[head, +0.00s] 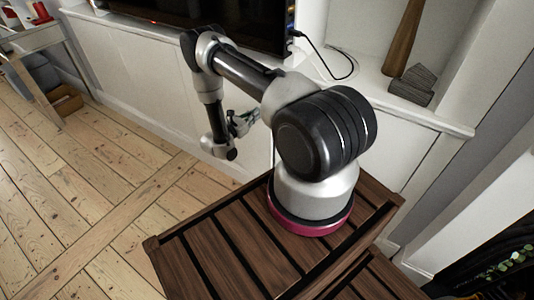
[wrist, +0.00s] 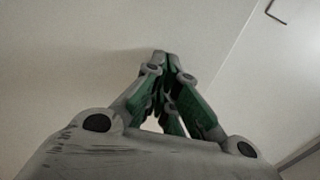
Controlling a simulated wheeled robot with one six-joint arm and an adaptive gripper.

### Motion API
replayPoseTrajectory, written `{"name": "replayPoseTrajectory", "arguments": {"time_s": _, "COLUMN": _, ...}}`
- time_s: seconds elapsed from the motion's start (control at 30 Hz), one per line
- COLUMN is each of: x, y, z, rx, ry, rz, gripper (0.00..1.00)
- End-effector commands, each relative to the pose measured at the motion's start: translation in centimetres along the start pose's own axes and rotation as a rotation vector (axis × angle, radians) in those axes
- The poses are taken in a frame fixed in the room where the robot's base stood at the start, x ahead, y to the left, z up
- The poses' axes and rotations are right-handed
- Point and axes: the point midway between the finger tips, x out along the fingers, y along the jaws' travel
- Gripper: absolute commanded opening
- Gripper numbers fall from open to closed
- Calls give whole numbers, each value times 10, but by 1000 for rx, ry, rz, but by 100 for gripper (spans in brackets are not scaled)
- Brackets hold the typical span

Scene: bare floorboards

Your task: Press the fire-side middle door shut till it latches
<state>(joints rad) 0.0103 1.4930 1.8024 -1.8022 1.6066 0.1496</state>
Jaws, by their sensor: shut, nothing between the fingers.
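The white cabinet front (head: 135,62) runs low along the wall, under the shelf with the television. My gripper (head: 240,123) is in front of it, partly hidden behind my arm. In the wrist view my gripper (wrist: 162,62) is shut and empty, its fingertips together against or very near a plain white door panel (wrist: 75,45). I cannot tell whether they touch. A slanting seam right of the fingertips separates this panel from another white panel (wrist: 265,75). A thin dark handle (wrist: 275,12) shows at the top right. I cannot tell whether the door is flush or ajar.
A black television (head: 215,18) and a dark cable (head: 328,62) are on the shelf above. A wooden-handled mallet (head: 408,75) leans at the shelf's right. A table (head: 35,40) stands far left. Bare floorboards (head: 75,185) lie clear at the left.

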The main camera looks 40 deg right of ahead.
Motion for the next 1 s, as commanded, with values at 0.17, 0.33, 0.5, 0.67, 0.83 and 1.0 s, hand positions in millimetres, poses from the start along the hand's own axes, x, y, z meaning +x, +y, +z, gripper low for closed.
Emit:
{"name": "replayPoseTrajectory", "arguments": {"time_s": 0.17, "x": 5, "y": 0, "z": 0, "rx": 0, "ry": 0, "rz": -1, "gripper": 0}}
{"name": "replayPoseTrajectory", "arguments": {"time_s": 0.33, "x": 9, "y": 0, "z": 0, "rx": 0, "ry": 0, "rz": -1, "gripper": 0}}
{"name": "replayPoseTrajectory", "arguments": {"time_s": 0.5, "x": 14, "y": 0, "z": 0, "rx": 0, "ry": 0, "rz": -2, "gripper": 0}}
{"name": "replayPoseTrajectory", "arguments": {"time_s": 0.67, "x": 17, "y": 0, "z": 0, "rx": 0, "ry": 0, "rz": -1, "gripper": 0}}
{"name": "replayPoseTrajectory", "arguments": {"time_s": 0.83, "x": 22, "y": 0, "z": 0, "rx": 0, "ry": 0, "rz": -1, "gripper": 0}}
{"name": "replayPoseTrajectory", "arguments": {"time_s": 1.0, "x": 26, "y": -1, "z": 0, "rx": 0, "ry": 0, "rz": -2, "gripper": 0}}
